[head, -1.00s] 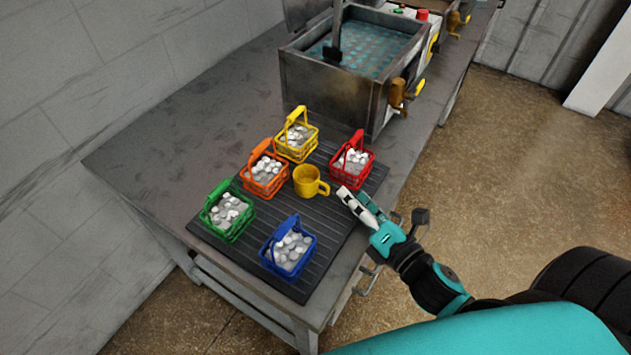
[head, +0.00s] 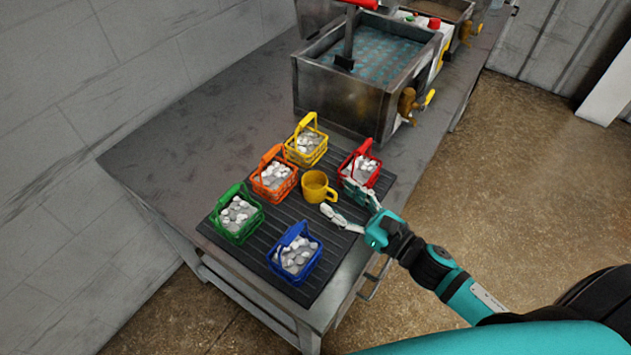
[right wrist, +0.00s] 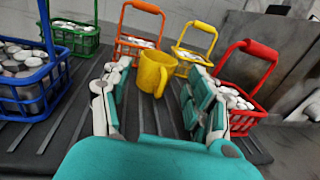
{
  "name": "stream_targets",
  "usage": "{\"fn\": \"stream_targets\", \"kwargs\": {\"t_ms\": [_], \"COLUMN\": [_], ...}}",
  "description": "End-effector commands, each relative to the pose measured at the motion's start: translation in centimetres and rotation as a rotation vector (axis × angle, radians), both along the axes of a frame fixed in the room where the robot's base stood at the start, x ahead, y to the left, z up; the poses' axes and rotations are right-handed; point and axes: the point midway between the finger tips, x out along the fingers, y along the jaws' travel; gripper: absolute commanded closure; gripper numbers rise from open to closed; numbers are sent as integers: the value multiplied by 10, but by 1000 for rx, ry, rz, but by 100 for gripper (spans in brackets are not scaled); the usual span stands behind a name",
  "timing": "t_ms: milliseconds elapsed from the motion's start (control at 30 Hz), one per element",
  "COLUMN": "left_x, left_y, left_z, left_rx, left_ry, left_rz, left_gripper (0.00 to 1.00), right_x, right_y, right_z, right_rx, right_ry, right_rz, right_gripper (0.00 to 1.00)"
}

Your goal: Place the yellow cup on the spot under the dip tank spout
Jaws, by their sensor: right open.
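The yellow cup (head: 315,186) stands upright on the dark ribbed mat (head: 262,262), among the baskets, with its handle toward my right gripper. My right gripper (head: 342,202) is open and low over the mat, just to the right of the cup. In the right wrist view the cup (right wrist: 154,73) lies ahead between the open fingers (right wrist: 150,98), apart from the palm. The dip tank (head: 350,98) stands behind the mat, with a brass spout (head: 407,100) with a yellow handle on its right side. The spot under the spout is not clearly visible. My left gripper is not in view.
Baskets of pale pieces surround the cup: red (head: 359,170), yellow (head: 306,148), orange (head: 273,180), green (head: 236,218) and blue (head: 295,258). The red basket is close beside my right gripper. The grey table (head: 190,130) is clear on the left.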

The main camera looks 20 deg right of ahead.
Motion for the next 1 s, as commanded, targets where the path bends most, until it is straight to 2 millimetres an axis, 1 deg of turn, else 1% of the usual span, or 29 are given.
{"fn": "stream_targets", "kwargs": {"t_ms": [33,100,267,333,500,633,733,933,967,1000], "left_x": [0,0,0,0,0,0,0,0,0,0], "left_y": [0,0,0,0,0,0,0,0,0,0], "left_z": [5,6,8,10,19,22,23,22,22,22], "left_rx": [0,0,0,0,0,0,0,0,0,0], "left_ry": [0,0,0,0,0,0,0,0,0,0], "left_rz": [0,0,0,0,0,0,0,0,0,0], "left_gripper": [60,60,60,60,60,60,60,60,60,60], "right_x": [8,15,23,29,54,67,71,71,71,71], "right_y": [4,8,12,16,29,37,39,39,39,39], "right_z": [3,1,0,1,3,1,0,-1,-1,-1], "right_rx": [2,2,0,1,3,3,2,2,2,2], "right_ry": [-1,1,1,0,-1,1,3,2,2,2], "right_rz": [-1,-2,-1,-1,-2,-2,-2,-1,-1,-1], "right_gripper": [41,41,41,41,41,41,41,41,44,49]}}
